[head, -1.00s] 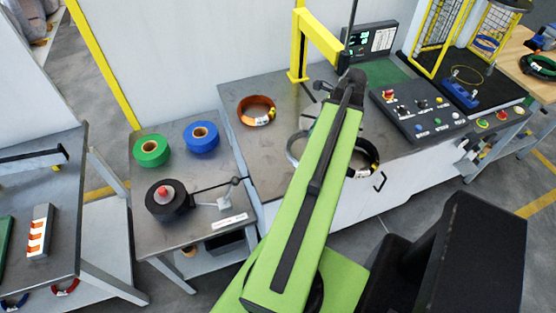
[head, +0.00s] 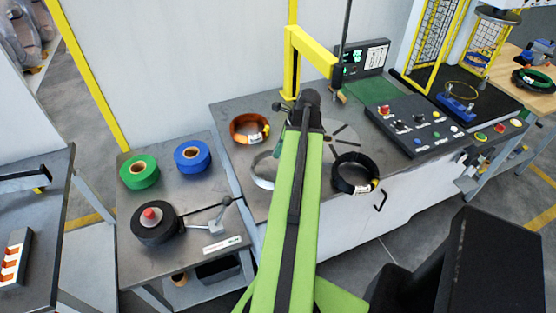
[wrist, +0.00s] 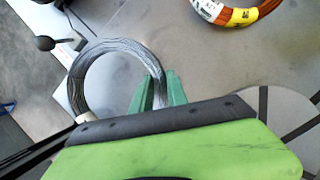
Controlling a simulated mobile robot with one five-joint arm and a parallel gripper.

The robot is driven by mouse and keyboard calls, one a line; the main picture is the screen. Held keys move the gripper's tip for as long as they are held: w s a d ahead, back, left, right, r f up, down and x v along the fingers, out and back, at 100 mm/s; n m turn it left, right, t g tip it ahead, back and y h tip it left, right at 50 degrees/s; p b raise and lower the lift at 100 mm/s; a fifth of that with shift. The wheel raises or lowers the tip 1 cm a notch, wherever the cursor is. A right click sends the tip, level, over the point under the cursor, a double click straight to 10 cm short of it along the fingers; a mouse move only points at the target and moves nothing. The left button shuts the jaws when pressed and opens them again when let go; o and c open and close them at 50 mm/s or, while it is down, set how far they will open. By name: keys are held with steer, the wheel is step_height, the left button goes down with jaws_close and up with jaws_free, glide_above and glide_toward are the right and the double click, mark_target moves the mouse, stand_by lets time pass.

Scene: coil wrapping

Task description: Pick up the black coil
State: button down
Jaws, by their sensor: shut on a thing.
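The black coil (head: 355,173) lies at the front right of the grey work table, right of my arm, with a white and yellow label at its lower edge. It does not show in the wrist view. A silver-grey wire coil (head: 263,170) is left of my arm in the head view, its right side hidden. It also shows in the wrist view (wrist: 82,69). My gripper (wrist: 159,90) has its green fingers shut on the right side of this grey coil. I cannot tell whether the coil is off the table.
An orange coil (head: 249,127) lies behind the grey coil. A slotted disc (head: 341,139) is set in the table right of my arm. Green (head: 138,171) and blue (head: 192,157) rolls are left.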

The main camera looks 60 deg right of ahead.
step_height(320, 180, down, 4)
steer(key=b, duration=0.3)
steer(key=shift+b, duration=0.35)
steer(key=shift+r, duration=0.15)
steer(key=c, duration=1.3)
jaws_free()
steer(key=shift+s+r+p, duration=0.1)
steer(key=shift+r+p, duration=0.25)
steer(key=shift+p, duration=0.2)
steer(key=p+v, duration=1)
steer(key=v, duration=0.1)
steer(key=shift+s+r, duration=0.1)
